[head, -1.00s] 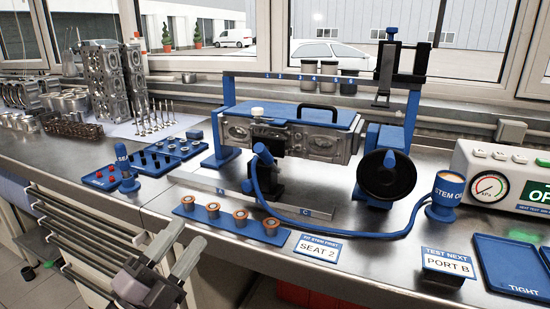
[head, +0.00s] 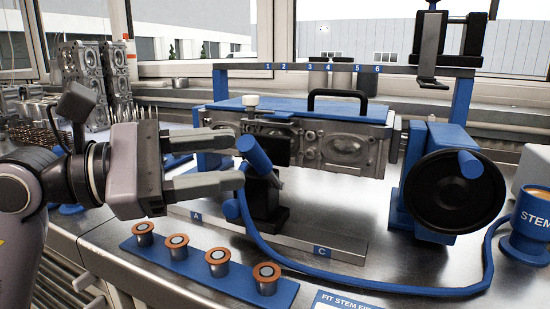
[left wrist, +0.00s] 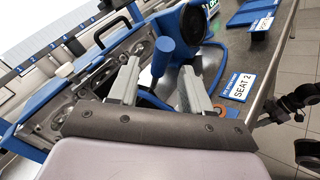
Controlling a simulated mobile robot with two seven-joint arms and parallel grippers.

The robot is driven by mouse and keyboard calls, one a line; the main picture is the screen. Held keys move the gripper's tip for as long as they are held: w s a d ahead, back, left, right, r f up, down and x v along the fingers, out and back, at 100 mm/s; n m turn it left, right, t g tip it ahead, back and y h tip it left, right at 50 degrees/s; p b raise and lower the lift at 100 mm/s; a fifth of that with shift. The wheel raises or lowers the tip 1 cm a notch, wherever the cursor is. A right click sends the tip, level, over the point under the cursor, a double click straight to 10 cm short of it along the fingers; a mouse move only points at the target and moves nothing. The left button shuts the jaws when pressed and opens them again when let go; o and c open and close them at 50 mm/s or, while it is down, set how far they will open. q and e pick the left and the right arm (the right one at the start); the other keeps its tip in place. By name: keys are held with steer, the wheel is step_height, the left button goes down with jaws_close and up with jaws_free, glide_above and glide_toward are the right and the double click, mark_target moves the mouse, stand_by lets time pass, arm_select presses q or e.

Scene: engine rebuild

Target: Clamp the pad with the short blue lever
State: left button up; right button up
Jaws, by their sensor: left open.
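A short blue lever (head: 254,153) tilts up from a black clamp (head: 266,198) in front of the cylinder head (head: 345,148). A dark pad-like block (head: 276,150) stands behind the lever against the head; its contact with the head is hidden. My left gripper (head: 238,162) is open, with its fingers pointing right at the lever. In the left wrist view the lever (left wrist: 163,48) shows just ahead of and between the open fingers (left wrist: 160,68), with nothing gripped.
A blue hose (head: 380,286) runs from the clamp to the stem cup (head: 528,225). A blue strip (head: 190,264) with several copper-rimmed plugs lies in front. A black handwheel (head: 455,190) stands right. A metal rail (head: 300,243) crosses below the clamp.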

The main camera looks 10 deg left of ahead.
mark_target(263, 166)
arm_select(q)
steer(key=x, duration=0.6)
steer(key=shift+d, duration=0.35)
jaws_close()
stand_by(1.1)
